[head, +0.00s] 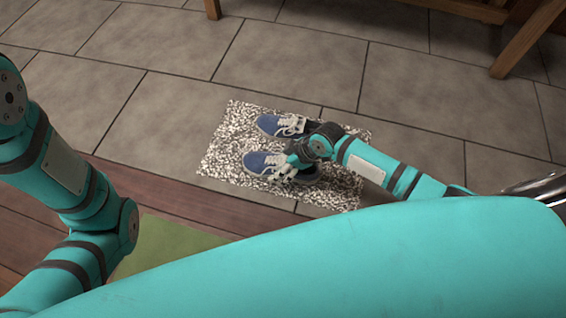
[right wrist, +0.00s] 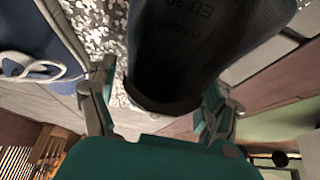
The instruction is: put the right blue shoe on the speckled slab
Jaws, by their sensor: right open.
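Two blue shoes with white laces lie on the speckled slab (head: 215,160), side by side with toes to the left. One is the far shoe (head: 268,124), the other the near shoe (head: 260,161). I cannot tell which is the right shoe of the pair. My right gripper (head: 298,163) is open over the heel end of the near shoe and hides part of it. In the right wrist view its fingers stand apart on either side of a dark shoe interior (right wrist: 185,50) with printed letters; a laced blue shoe (right wrist: 25,45) is at left. My left gripper is out of view.
Grey stone tiles (head: 290,60) surround the slab, clear on the far side and left. A reddish wooden floor edge (head: 150,197) and a green mat (head: 170,240) lie nearer. Wooden furniture legs (head: 525,40) stand at the upper right.

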